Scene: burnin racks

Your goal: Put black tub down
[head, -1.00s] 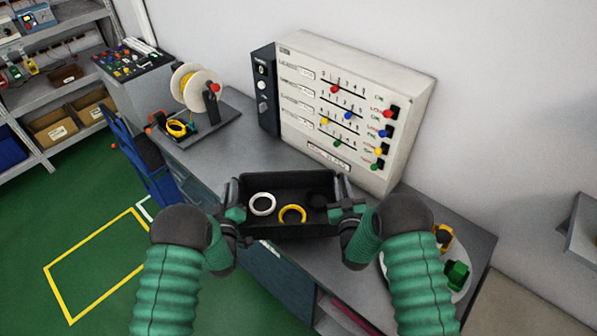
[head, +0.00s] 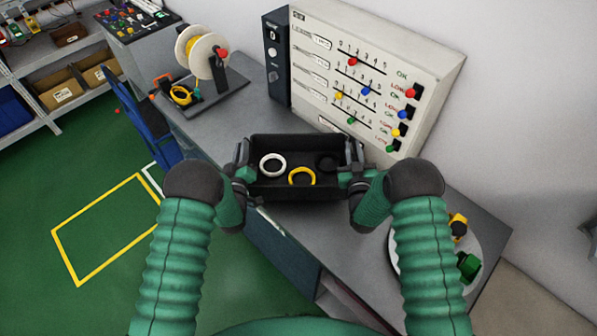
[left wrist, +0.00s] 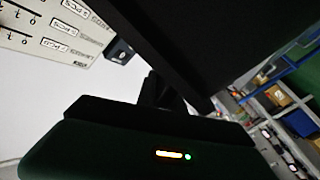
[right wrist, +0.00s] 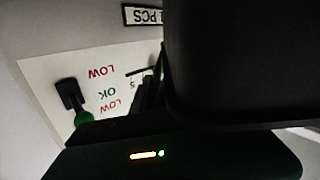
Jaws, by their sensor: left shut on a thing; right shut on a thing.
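The black tub (head: 300,188) is held level between my two grippers at the front edge of the grey workbench in the head view. Inside it lie a white ring (head: 272,165), a yellow ring (head: 302,177) and a dark ring that is hard to make out. My left gripper (head: 244,176) is shut on the tub's left end. My right gripper (head: 354,178) is shut on its right end. The tub's dark wall fills much of the left wrist view (left wrist: 235,40) and the right wrist view (right wrist: 240,60). Whether its underside touches the bench is hidden.
A white panel with coloured sliders (head: 375,80) stands behind the tub. A spool stand (head: 205,95) is at the bench's back left. A round white plate (head: 478,245) with yellow and green parts is at right. Bare bench top (head: 225,130) lies left of the tub.

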